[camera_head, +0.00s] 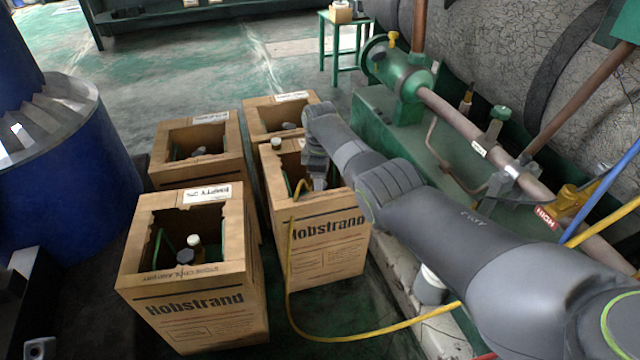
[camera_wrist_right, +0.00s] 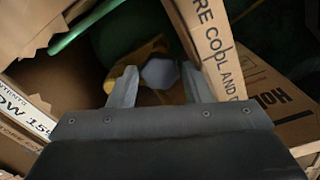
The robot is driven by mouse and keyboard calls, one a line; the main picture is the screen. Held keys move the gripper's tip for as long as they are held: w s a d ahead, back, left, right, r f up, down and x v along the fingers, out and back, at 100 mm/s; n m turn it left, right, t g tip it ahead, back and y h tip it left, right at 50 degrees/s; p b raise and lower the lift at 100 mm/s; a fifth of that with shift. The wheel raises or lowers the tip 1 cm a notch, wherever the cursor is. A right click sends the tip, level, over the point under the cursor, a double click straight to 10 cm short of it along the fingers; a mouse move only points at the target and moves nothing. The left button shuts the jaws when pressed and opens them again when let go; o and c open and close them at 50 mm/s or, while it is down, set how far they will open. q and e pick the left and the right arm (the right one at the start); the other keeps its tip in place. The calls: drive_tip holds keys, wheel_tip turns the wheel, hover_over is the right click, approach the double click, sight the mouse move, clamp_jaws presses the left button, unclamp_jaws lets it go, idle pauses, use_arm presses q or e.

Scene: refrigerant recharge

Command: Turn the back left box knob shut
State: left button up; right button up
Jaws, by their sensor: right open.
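The back left box (camera_head: 195,128) is open cardboard, with a grey knob (camera_head: 198,152) showing inside it. My right gripper (camera_head: 318,178) is not at that box; it points down into the opening of the front right box (camera_head: 330,262). In the right wrist view my right gripper (camera_wrist_right: 159,78) is open, its fingers either side of a dark hexagonal knob (camera_wrist_right: 160,73) on a brass-coloured valve. I cannot tell whether the fingers touch it. A green cylinder lies behind the valve in shadow. My left gripper is not in view.
The front left box (camera_head: 195,305) and back right box (camera_head: 255,112) stand close by. A yellow hose (camera_head: 290,270) runs from the front right box along the floor. Green pipework (camera_head: 405,85) stands at right, and a blue drum (camera_head: 70,170) at left.

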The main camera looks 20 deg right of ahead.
drive_tip(key=shift+c, duration=0.3)
drive_tip(key=c, duration=0.7)
drive_tip(key=shift+o, duration=0.2)
